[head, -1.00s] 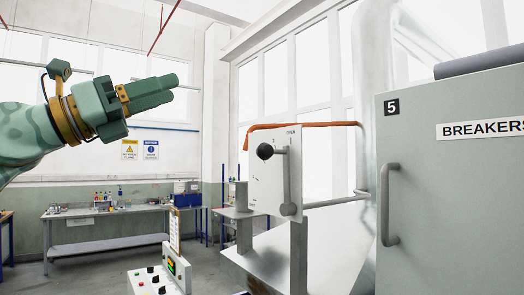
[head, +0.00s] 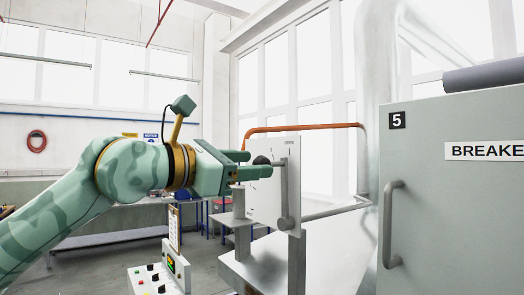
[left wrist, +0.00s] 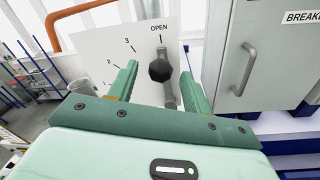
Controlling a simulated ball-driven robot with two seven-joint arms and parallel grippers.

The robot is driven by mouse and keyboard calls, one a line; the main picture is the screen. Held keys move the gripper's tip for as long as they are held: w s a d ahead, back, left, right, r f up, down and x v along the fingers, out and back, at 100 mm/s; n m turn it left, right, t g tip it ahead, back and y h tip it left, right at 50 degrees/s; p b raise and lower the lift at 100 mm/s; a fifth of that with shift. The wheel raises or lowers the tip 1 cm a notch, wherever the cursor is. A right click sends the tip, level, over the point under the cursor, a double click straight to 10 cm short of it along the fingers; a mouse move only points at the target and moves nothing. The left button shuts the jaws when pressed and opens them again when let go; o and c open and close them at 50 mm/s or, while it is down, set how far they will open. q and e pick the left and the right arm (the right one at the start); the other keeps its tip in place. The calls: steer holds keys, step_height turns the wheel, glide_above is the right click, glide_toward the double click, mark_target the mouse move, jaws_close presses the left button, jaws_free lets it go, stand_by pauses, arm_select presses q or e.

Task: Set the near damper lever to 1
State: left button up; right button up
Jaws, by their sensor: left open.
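The damper lever (head: 284,190) is a grey bar on a white upright plate (head: 262,205), with a black ball knob (head: 262,160) at its upper end. In the left wrist view the lever's knob (left wrist: 160,70) stands just below the OPEN mark, and the marks 3, 2 and 1 run down to the left. My left gripper (head: 258,164) is at the knob, with its jaws open. In the left wrist view my left gripper (left wrist: 158,75) has one finger on each side of the knob, with gaps visible. My right gripper is not in view.
A grey breaker cabinet (head: 440,215) with a handle (head: 391,225) stands close on the right. An orange pipe (head: 310,127) runs above the plate. A control box (head: 165,272) with knobs is at the lower left, and a workbench (head: 105,238) stands behind my arm.

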mark_target(261, 163)
arm_select(q)
steer(key=shift+p+x, duration=0.4)
steer(key=shift+x, duration=0.8)
steer(key=shift+w+d, duration=0.35)
steer(key=shift+d, duration=0.1)
jaws_close()
steer(key=shift+a, duration=0.1)
steer(key=w+a+f+n+b, duration=0.5)
steer(key=w+a+f+n, duration=0.1)
steer(key=n, duration=0.6)
steer(key=shift+w+f+n+g, duration=0.4)
steer(key=shift+w+f, duration=0.1)
steer(key=shift+w, duration=0.6)
